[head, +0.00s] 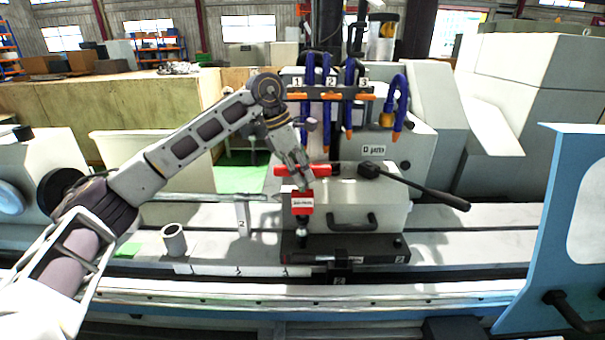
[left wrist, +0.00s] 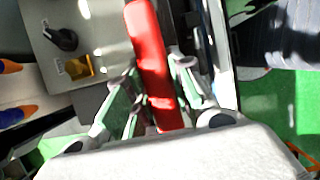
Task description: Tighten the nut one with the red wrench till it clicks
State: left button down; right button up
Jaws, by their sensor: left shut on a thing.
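The red wrench (head: 302,201) stands upright at the front left of the grey machine block, with a red bar (head: 318,171) across its top and a pale label on its lower red part. My left gripper (head: 300,180) reaches it from above and is shut on it. In the left wrist view the red wrench (left wrist: 150,50) runs between the two fingers (left wrist: 156,88). A shiny metal piece (head: 302,232) lies below the red part, over the dark base; whether this is nut one, and how the wrench sits on it, I cannot tell. My right gripper is not in view.
A black lever (head: 425,190) sticks out to the right from the block top. Blue hoses with orange tips (head: 348,120) hang behind under labels 1, 2 and 3. A grey cylinder (head: 174,240) stands left on the bed. A blue-edged panel (head: 560,230) stands at right.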

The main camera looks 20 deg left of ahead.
pick_arm(q)
jog(key=shift+r+p, duration=0.45)
jog(key=shift+r, duration=0.45)
